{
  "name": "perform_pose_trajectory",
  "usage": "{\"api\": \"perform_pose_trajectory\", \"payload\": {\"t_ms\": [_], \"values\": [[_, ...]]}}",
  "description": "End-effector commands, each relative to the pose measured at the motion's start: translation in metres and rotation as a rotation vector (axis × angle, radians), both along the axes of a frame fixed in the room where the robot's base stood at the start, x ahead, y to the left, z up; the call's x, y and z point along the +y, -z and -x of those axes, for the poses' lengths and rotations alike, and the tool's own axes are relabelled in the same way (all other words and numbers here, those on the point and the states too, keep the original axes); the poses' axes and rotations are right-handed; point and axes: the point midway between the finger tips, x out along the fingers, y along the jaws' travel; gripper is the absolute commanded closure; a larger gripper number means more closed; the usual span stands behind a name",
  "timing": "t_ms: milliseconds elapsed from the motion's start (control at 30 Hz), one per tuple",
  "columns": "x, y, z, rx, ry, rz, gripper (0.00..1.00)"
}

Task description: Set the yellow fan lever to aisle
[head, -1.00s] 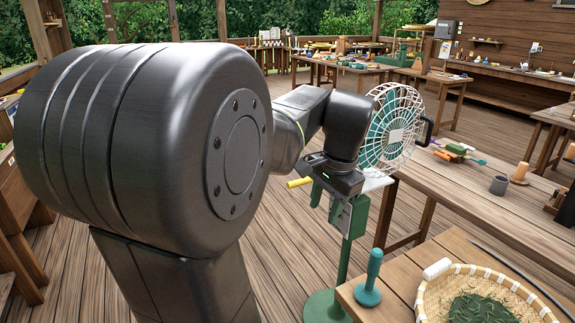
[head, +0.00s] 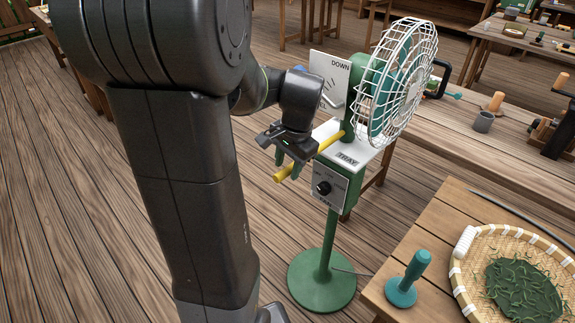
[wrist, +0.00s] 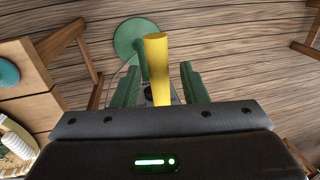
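The yellow fan lever (head: 309,160) sticks out from the fan's green post toward the lower left of the head view. The fan has a round white cage (head: 398,82) and a white plate (head: 355,152) marked TRAY. A second white plate (head: 331,76) marked DOWN stands behind; its other lettering is partly hidden. I can read no aisle label. My gripper (head: 288,164) is at the lever, its green fingers pointing down. In the wrist view the lever (wrist: 157,65) lies between the open fingers (wrist: 160,85), with gaps at both sides. Firm contact is not visible.
A control box (head: 328,187) with a black knob sits on the post below the plate, above the round green base (head: 322,280). A wooden table at right holds a woven basket (head: 459,278) and a teal-handled tool (head: 408,280). Open floor lies left.

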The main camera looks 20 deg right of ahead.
Motion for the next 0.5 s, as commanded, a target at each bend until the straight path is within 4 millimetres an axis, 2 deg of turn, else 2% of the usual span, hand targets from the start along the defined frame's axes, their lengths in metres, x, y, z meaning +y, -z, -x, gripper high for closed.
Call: {"api": "perform_pose_trajectory", "payload": {"t_ms": [333, 367, 500], "values": [[0.0005, 0.0045, -0.0011, -0.001, 0.0, 0.001, 0.61], [0.0005, 0.0045, -0.0011, -0.001, 0.0, 0.001, 0.64], [0.0004, 0.0043, -0.0011, -0.001, 0.0, 0.001, 0.92]]}}
